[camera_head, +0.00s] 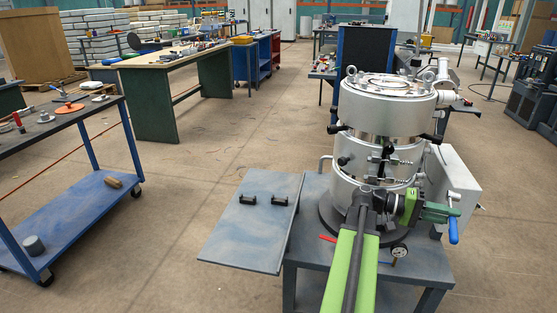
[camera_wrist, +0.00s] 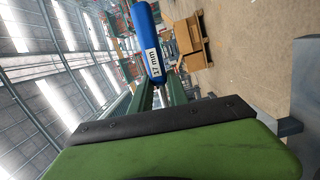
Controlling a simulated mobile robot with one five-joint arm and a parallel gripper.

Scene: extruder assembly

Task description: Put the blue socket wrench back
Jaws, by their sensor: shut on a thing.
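The blue socket wrench (camera_head: 453,230) is in my gripper (camera_head: 440,212), at the right side of the silver extruder vessel (camera_head: 385,110). Its blue handle hangs below the green fingers in the head view. In the wrist view the blue handle (camera_wrist: 147,38), with a white "17 mm" label, is seen beyond the green fingers of my gripper (camera_wrist: 160,85), which are shut on it. The socket end is hard to make out. My arm covers part of the vessel's lower front. I cannot tell which place is the wrench's own.
A grey panel (camera_head: 245,225) with two black brackets juts left from the vessel's stand (camera_head: 420,265). A red-handled item (camera_head: 328,238) and a gauge (camera_head: 399,250) lie by the base. A blue cart (camera_head: 75,215) stands left, a green workbench (camera_head: 165,95) behind. The floor between is clear.

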